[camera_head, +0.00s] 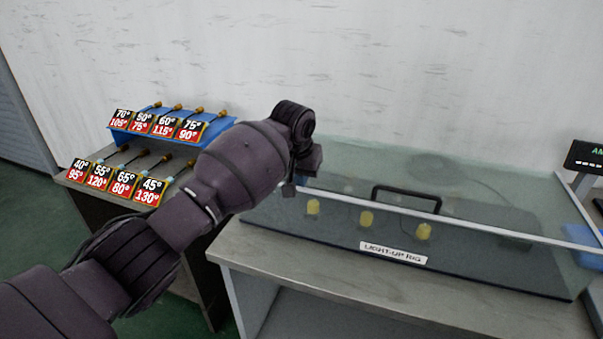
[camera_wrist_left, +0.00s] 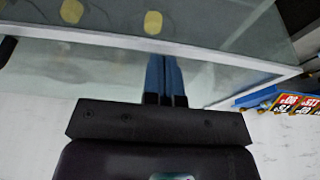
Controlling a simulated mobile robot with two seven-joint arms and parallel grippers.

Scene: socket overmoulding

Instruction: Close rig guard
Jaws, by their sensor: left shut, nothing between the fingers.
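The rig guard (camera_head: 360,168) is a clear panelled cover with a white edge bar and a black handle (camera_head: 407,196). It stands over the dark rig base (camera_head: 330,237), which has several yellow fittings (camera_head: 367,218) and a "LIGHT-UP RIG" label (camera_head: 393,253). I cannot tell whether the guard is fully down. My left gripper (camera_head: 290,189) is at the guard's left end, left of the handle, mostly hidden by its wrist. In the left wrist view its blue fingers (camera_wrist_left: 165,78) are together and empty, close to the white edge bar (camera_wrist_left: 120,42); contact is unclear. My right gripper is out of view.
A side table at left holds blue racks (camera_head: 150,138) with angle-numbered cards and several wooden-handled tools. A dark display (camera_head: 584,157) stands at the far right. The grey bench (camera_head: 400,300) has a narrow bare strip in front of the rig.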

